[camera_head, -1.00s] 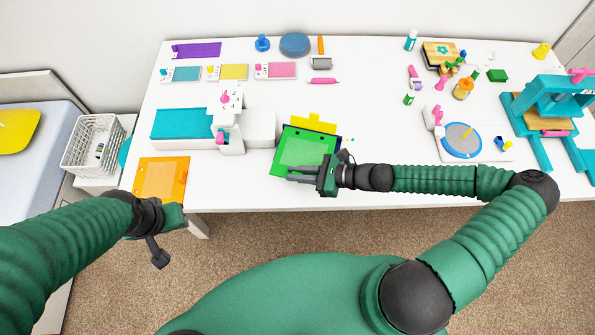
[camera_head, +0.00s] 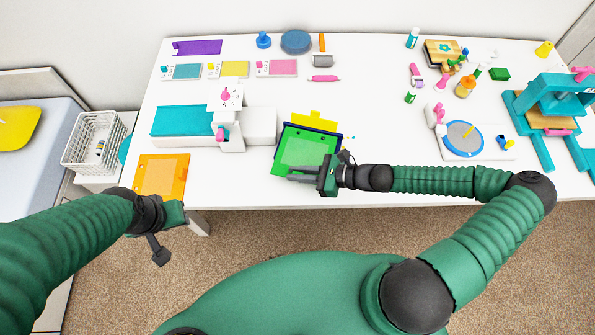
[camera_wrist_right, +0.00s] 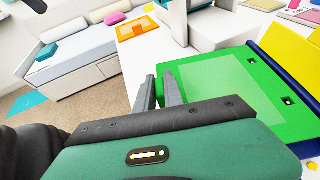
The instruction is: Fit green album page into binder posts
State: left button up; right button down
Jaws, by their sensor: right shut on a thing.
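The green album page (camera_head: 308,150) lies over the dark blue binder (camera_head: 287,128) near the table's front edge, roughly lined up with it. A blue strip of the binder shows along the page's back edge. The binder's yellow flap (camera_head: 313,121) stands out behind. In the right wrist view the page (camera_wrist_right: 215,95) has two small dark holes near the yellow part (camera_wrist_right: 285,45); whether posts pass through them I cannot tell. My right gripper (camera_head: 291,174) is shut on the page's front edge. My left gripper (camera_head: 170,228) hangs off the table's front; its jaws are unclear.
An orange page (camera_head: 162,177) lies at the table's front left corner. A white and teal machine (camera_head: 200,125) stands left of the binder. A blue round pad (camera_head: 463,138) and a teal press (camera_head: 548,110) are at the right. The table behind the binder is mostly clear.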

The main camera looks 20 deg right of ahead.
jog(key=shift+f+b, duration=0.55)
jog(key=shift+f, duration=0.6)
jog(key=c, duration=1.4)
grip_release()
jog(key=shift+o, duration=0.2)
jog(key=v, duration=1.7)
